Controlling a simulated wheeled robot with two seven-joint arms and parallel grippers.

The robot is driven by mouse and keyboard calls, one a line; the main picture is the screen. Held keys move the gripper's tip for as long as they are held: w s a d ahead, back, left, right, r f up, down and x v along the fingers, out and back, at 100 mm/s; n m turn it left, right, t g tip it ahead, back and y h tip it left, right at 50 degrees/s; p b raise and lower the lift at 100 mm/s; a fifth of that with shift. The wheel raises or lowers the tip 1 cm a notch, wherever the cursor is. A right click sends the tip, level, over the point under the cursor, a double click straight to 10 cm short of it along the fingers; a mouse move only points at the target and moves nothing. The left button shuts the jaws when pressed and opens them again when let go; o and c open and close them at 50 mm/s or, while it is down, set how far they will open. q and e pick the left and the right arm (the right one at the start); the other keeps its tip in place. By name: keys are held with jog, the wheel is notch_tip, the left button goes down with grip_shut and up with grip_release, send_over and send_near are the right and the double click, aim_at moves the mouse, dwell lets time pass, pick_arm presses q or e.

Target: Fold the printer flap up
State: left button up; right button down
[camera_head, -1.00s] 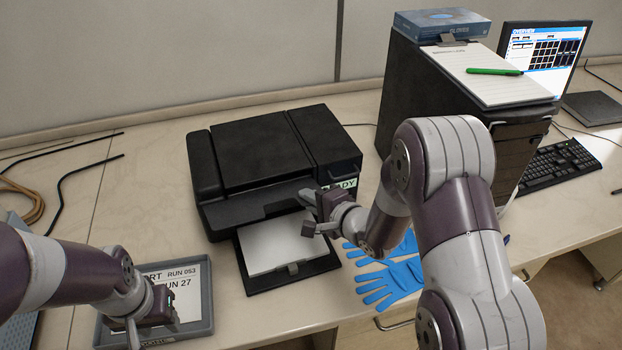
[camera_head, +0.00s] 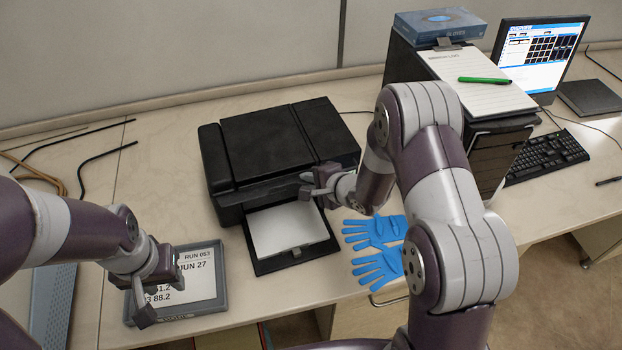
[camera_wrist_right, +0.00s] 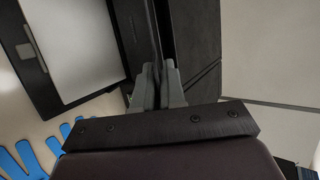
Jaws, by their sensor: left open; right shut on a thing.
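The black printer (camera_head: 265,145) stands on the bench with its output tray (camera_head: 262,262) out in front, holding white paper (camera_head: 287,228). Its dark front flap (camera_head: 268,192) runs along the front above the paper. My right gripper (camera_head: 310,184) is at the right end of the flap. In the right wrist view the right gripper (camera_wrist_right: 157,85) is shut on a thin dark edge that appears to be the flap (camera_wrist_right: 154,35). My left gripper (camera_head: 150,288) is open and empty above a grey tray, apart from the printer.
The grey tray (camera_head: 218,290) with a printed sheet lies left of the printer. Blue gloves (camera_head: 378,262) lie right of the output tray. A dark computer tower (camera_head: 495,155) with a notepad (camera_head: 470,75) and a keyboard (camera_head: 545,157) are at the right. Cables (camera_head: 100,155) lie at the left.

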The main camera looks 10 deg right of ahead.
jog(key=shift+w+r, duration=0.3)
jog(key=shift+r, duration=0.05)
jog(key=c, duration=1.3)
grip_release()
jog(key=shift+c, duration=0.2)
jog(key=shift+f, duration=0.15)
jog(key=shift+s, duration=0.1)
jog(key=b+v, duration=0.1)
jog(key=v, duration=1.1)
jog(key=shift+s+d, duration=0.2)
jog(key=shift+s, duration=0.15)
